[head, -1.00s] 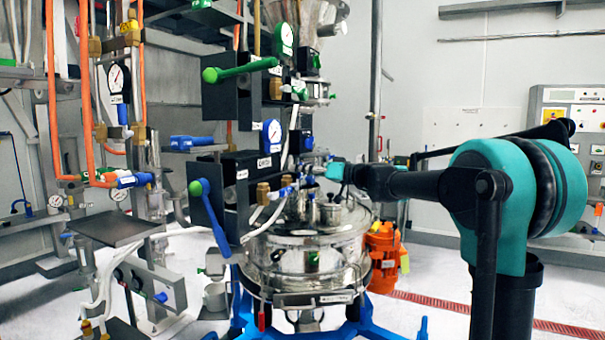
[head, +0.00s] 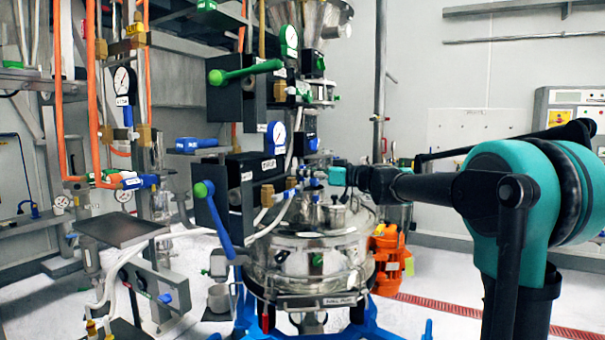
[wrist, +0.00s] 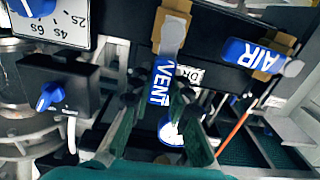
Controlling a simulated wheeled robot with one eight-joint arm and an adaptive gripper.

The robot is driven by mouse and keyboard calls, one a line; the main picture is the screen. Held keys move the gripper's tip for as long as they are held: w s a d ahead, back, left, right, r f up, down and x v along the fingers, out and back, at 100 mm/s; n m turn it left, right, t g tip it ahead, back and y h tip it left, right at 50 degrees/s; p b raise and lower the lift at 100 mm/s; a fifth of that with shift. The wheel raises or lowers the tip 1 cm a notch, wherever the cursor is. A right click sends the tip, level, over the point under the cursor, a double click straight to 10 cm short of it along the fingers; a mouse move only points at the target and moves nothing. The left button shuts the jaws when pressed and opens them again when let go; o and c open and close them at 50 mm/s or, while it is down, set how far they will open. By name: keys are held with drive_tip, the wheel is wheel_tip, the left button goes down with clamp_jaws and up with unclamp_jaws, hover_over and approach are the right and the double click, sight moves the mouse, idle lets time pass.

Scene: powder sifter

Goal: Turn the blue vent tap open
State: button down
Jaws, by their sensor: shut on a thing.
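The blue vent tap (wrist: 164,70) is in the upper middle of the wrist view, its blue handle lettered VENT and its grey end above. My gripper (wrist: 160,101) has a dark finger on each side of this handle and is shut on it. The handle points down the picture, toward my palm. In the head view my gripper (head: 318,174) reaches left to the small valves above the steel sifter. The tap is too small and too covered there to make out how it is turned.
A blue tap lettered AIR (wrist: 248,54) is close on the right in the wrist view. A black box with a blue knob (wrist: 50,96) is on the left. In the head view, a long blue lever (head: 220,220) and the steel sifter vessel (head: 310,255) are near my gripper.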

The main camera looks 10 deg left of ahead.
drive_tip(key=c, duration=1.4)
unclamp_jaws()
drive_tip(key=shift+d, duration=0.1)
drive_tip(key=v, duration=1.2)
